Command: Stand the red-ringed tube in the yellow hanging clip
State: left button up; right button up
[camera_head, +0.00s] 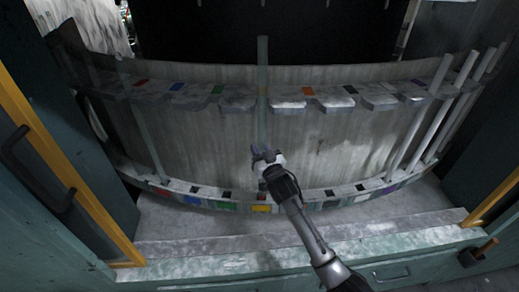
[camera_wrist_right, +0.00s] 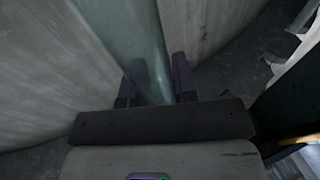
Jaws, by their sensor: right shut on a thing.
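A clear, greenish glass tube (camera_head: 263,62) stands nearly upright in the middle of the rack; I see no red ring on it. My right gripper (camera_head: 262,155) is shut on its lower part. In the right wrist view the tube (camera_wrist_right: 140,45) runs between the two dark fingers (camera_wrist_right: 155,88). The tube crosses the upper clip row at the yellow-marked clip (camera_head: 265,91); I cannot tell whether it is inside the clip or in front of it. A yellow patch (camera_head: 262,208) lies below on the lower ledge. The tube's lower end is hidden by the gripper. My left gripper is not in view.
The curved upper row of clips (camera_head: 330,104) carries coloured marks. Another glass tube (camera_head: 145,120) stands at the left and several more (camera_head: 430,115) at the right. A yellow-edged door (camera_head: 50,150) stands at the left. The front ledge (camera_head: 190,247) is bare.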

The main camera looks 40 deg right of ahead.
jog(key=shift+f+b, duration=1.1)
jog(key=shift+f, duration=1.25)
jog(key=o, duration=1)
jog(key=p+v, duration=0.2)
jog(key=v, duration=1.1)
jog(key=shift+s, duration=0.35)
